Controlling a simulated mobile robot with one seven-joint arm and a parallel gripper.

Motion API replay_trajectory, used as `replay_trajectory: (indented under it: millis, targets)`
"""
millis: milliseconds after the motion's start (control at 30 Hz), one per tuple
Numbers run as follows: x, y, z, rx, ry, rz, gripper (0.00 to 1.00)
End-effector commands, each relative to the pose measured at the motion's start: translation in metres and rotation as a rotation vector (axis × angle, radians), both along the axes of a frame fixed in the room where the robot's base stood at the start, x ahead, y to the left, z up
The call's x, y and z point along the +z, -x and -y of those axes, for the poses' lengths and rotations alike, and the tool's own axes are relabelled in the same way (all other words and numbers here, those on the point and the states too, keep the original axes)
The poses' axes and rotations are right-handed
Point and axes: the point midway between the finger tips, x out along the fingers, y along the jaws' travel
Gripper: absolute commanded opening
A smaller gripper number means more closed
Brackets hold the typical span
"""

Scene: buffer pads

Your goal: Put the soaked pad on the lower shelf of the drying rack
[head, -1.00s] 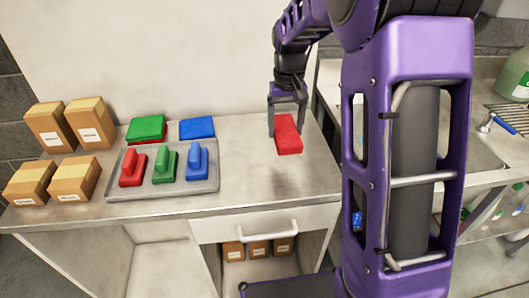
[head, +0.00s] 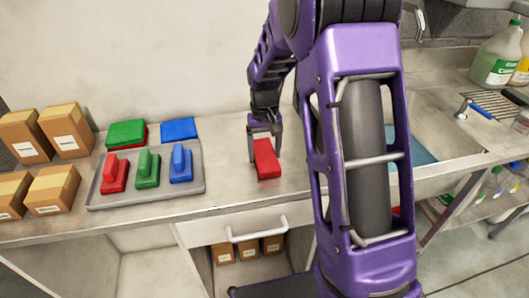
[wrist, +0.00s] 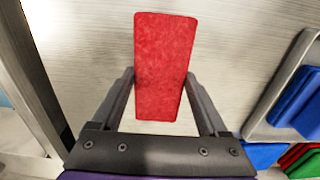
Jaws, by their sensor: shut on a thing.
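A red pad (head: 266,160) is held between the fingers of my gripper (head: 264,135) over the right part of the steel counter. The wrist view shows the pad (wrist: 165,65) long and flat between both fingers of the gripper (wrist: 163,105), reaching out past the tips. I cannot tell whether its underside touches the counter or hangs just above it. Whether it is wet does not show. I cannot make out the drying rack or its lower shelf for certain; my arm hides part of the right side.
A grey tray (head: 148,202) holds red, green and blue handled blocks. Behind it lie a green pad (head: 126,133) on a red one and a blue pad (head: 179,128). Cardboard boxes (head: 53,190) stand at left. A sink (head: 450,135) and green bottle (head: 497,60) are at right.

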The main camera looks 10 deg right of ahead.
Motion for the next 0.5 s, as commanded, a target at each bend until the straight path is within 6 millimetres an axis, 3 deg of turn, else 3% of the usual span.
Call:
replay_trajectory:
  millis: [367, 400, 500]
  targets:
    - [-0.0045, 0.0000, 0.0000, 0.000, 0.000, 0.000, 0.21]
    - [-0.0036, 0.0000, 0.0000, 0.000, 0.000, 0.000, 0.82]
    - [-0.0034, 0.0001, 0.0000, 0.000, 0.000, 0.000, 1.00]
